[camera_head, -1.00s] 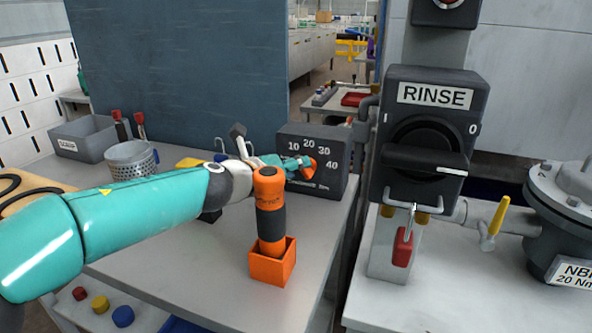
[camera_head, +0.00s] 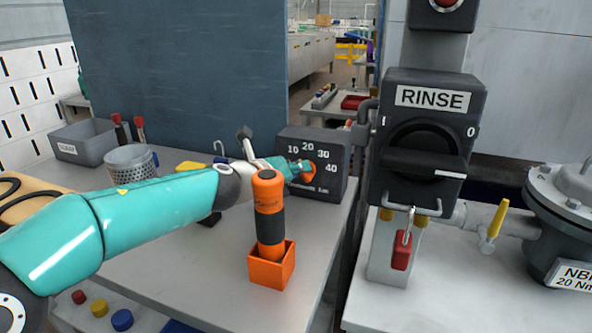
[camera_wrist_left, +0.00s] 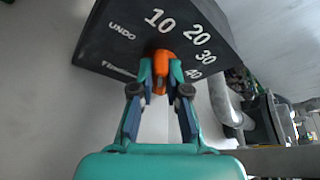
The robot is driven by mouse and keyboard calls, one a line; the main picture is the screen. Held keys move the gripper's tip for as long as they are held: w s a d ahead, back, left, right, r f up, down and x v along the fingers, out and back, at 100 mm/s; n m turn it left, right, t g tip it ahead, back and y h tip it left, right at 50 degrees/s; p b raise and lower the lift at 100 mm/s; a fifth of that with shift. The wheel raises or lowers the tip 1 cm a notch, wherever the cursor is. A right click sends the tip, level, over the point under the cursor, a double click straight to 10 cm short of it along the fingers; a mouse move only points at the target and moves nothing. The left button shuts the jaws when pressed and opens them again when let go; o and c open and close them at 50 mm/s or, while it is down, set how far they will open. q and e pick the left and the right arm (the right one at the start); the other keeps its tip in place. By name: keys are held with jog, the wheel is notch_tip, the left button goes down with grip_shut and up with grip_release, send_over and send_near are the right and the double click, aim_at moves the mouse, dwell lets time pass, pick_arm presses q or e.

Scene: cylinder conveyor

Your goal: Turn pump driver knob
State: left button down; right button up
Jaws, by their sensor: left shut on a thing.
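The pump driver is a dark box (camera_head: 340,160) with white numbers 10 to 40, standing at the right back of the grey table. Its orange knob (camera_head: 311,172) is on the front face, partly hidden by my gripper. My left gripper (camera_head: 303,169) reaches it from the left. In the left wrist view the two fingertips (camera_wrist_left: 161,82) are shut on the orange knob (camera_wrist_left: 163,61). The box (camera_wrist_left: 105,48) shows UNDO and the numbers, tilted in that view. The knob's exact pointing is hard to tell. My right gripper is in no view.
An orange-black tool (camera_head: 269,205) stands in an orange holder (camera_head: 271,270) in front of my left wrist. A grey bin (camera_head: 85,140) and metal mesh cup (camera_head: 132,165) are at the left. The RINSE switch (camera_head: 430,140) stands right of the box.

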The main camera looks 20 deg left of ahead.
pick_arm(q)
jog(key=shift+a+f+n+t+h+b, duration=0.15)
jog(key=shift+f+n+h+b, duration=0.2)
jog(key=shift+n+b, duration=0.45)
jog(key=shift+a+f+n+t+h+b, duration=0.2)
jog(key=shift+n+h+b, duration=0.25)
jog(key=shift+b, duration=0.55)
jog(key=n+t+h+b, duration=0.1)
jog(key=n+b, duration=0.2)
jog(key=n, duration=0.1)
jog(key=shift+f, duration=0.2)
jog(key=c, duration=1.2)
grip_release()
jog(key=shift+a, duration=0.1)
jog(key=shift+o, duration=0.2)
jog(key=shift+r, duration=0.1)
jog(key=shift+r, duration=0.2)
notch_tip(320, 180, up, 9)
jog(key=shift+f, duration=0.2)
jog(key=shift+r, duration=0.45)
